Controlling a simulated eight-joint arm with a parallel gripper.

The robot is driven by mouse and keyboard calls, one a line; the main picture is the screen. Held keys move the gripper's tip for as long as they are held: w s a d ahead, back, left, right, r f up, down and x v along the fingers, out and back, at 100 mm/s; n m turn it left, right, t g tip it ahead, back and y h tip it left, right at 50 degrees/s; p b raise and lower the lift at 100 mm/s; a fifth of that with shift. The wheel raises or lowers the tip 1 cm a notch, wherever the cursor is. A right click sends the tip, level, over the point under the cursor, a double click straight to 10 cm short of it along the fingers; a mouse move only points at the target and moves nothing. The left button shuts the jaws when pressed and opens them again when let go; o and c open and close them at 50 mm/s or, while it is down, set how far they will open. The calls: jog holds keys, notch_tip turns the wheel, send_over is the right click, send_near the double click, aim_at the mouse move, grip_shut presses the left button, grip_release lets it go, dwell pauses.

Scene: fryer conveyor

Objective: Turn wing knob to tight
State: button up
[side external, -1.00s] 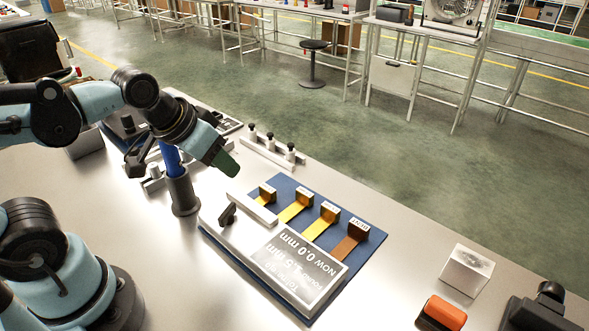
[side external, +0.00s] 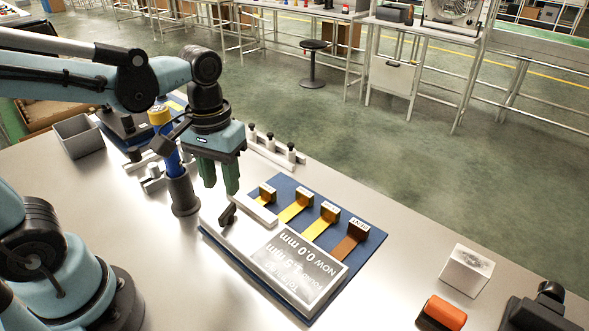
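A small black knob (side external: 227,214), which looks like the wing knob, stands at the left end of the white fixture on the blue board (side external: 375,238). Its wings and exact angle are too small to read. My gripper (side external: 220,190) points down just above the knob, with its two green fingers apart and a gap between them. Nothing shows between the fingers. The fingertips look close to the knob, but I cannot tell whether the right one touches it. A grey plate (side external: 298,265) on the board reads "NOW 0.0 mm".
Several labelled tabs with yellow to brown strips (side external: 322,222) stand right of the knob. A blue post in a dark holder (side external: 184,195) stands close left of my gripper. A white rail with black knobs (side external: 272,152) lies behind. The metal table (side external: 190,280) is clear in front.

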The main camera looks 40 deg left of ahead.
aim_at(227, 210)
jog(key=shift+f, duration=3.6)
grip_shut()
